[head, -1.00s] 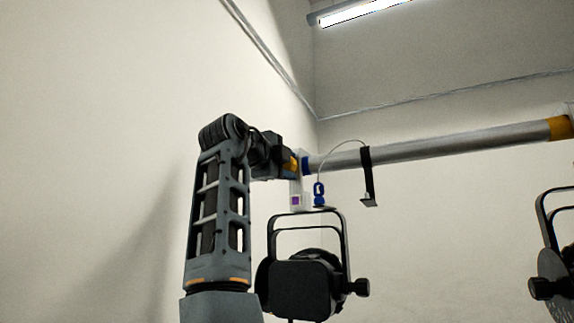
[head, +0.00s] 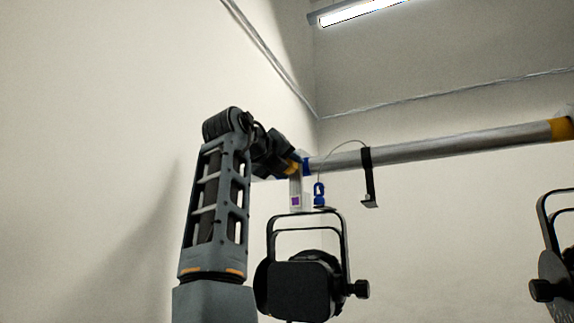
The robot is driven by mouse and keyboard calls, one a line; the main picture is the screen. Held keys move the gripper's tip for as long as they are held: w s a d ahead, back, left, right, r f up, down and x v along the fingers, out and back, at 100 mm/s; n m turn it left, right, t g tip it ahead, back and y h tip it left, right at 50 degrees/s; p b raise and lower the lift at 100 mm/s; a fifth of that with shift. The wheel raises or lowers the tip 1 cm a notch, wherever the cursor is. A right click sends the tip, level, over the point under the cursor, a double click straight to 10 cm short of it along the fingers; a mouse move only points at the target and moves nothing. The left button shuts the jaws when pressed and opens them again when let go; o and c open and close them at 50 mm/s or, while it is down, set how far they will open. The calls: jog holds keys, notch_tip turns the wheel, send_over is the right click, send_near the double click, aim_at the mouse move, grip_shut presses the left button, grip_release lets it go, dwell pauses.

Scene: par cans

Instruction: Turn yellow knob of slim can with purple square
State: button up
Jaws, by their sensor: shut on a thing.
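The slim can (head: 298,290) is black and hangs from a black yoke under the silver pipe. A purple square (head: 295,201) marks the white clamp above it. My gripper (head: 291,163) is at the pipe's left end, at the top of this clamp, and is shut. A small yellow patch, the yellow knob (head: 295,168), shows at its tip. The fingers are small and dark here, and their exact hold on the knob is partly hidden.
The silver pipe (head: 440,143) runs right from the clamp to a yellow band. A blue hook (head: 319,195) and a black bracket (head: 368,178) with a thin cable are close by. Another black can (head: 550,290) hangs at the right edge. A bare wall lies left.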

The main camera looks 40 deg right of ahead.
jog(key=shift+m, duration=1)
jog(key=o, duration=1)
jog(key=shift+o, duration=0.2)
jog(key=b+v, duration=0.2)
jog(key=v, duration=0.5)
jog(key=shift+s+a, duration=0.25)
jog(key=shift+a, duration=0.1)
